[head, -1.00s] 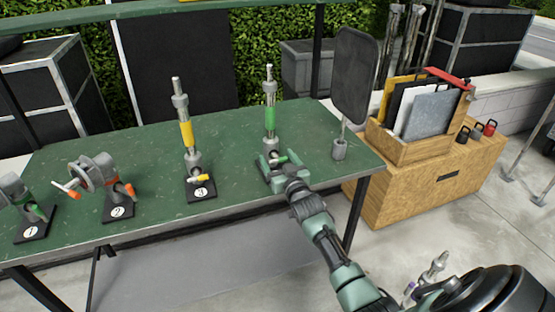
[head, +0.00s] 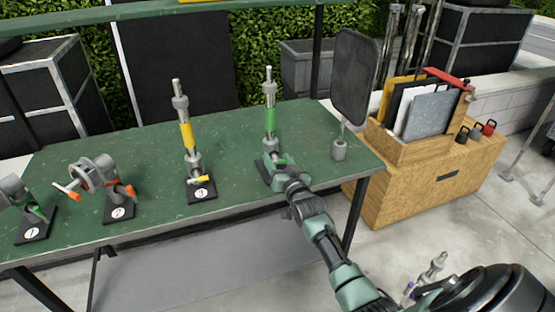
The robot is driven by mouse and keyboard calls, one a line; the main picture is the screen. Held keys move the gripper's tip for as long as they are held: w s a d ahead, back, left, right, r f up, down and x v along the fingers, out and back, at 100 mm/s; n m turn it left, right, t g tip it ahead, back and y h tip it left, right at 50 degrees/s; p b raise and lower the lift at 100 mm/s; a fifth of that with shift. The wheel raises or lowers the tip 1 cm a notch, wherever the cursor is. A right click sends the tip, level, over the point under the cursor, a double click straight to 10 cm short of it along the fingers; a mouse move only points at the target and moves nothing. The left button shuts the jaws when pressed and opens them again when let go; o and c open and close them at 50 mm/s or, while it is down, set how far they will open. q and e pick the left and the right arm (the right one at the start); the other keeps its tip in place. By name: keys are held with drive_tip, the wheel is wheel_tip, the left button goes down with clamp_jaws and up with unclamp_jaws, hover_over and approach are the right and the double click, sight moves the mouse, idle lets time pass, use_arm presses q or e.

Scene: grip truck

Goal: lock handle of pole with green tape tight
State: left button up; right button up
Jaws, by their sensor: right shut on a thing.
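The pole with green tape (head: 269,118) stands upright on the green table (head: 230,140), right of the middle. My right gripper (head: 275,166) is at the foot of this pole, shut on its lock handle. The handle shows only as a small green bit (head: 281,161) between the fingers, and the pole's base is mostly hidden behind the gripper. My left gripper does not show.
A yellow-taped pole (head: 187,135) stands to the left on base 3. Clamps on bases 2 (head: 120,212) and 1 (head: 34,229) are farther left. A dark panel on a stand (head: 354,80) is close on the right, near a wooden crate (head: 405,148).

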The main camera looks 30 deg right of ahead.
drive_tip(key=m, duration=0.3)
drive_tip(key=shift+f+m, duration=0.1)
drive_tip(key=shift+m, duration=0.3)
drive_tip(key=m, duration=0.3)
drive_tip(key=shift+d+m, duration=0.15)
drive_tip(key=shift+m, duration=0.15)
drive_tip(key=m, duration=0.4)
drive_tip(key=shift+f+m+b, duration=0.2)
drive_tip(key=shift+m+b, duration=0.1)
drive_tip(key=shift+b, duration=0.05)
drive_tip(key=m, duration=0.4)
drive_tip(key=shift+m+b, duration=0.3)
drive_tip(key=m, duration=0.3)
drive_tip(key=shift+f+m, duration=0.15)
drive_tip(key=shift+m, duration=0.15)
drive_tip(key=m, duration=0.3)
drive_tip(key=shift+m, duration=0.3)
drive_tip(key=m, duration=0.3)
drive_tip(key=shift+m+p, duration=0.3)
drive_tip(key=shift+p, duration=0.05)
drive_tip(key=shift+a+f+m+p, duration=0.1)
drive_tip(key=shift+m+p, duration=0.1)
drive_tip(key=shift+m, duration=0.55)
drive_tip(key=shift+a+f+m+p, duration=0.1)
drive_tip(key=shift+m+p, duration=0.05)
drive_tip(key=shift+m, duration=0.6)
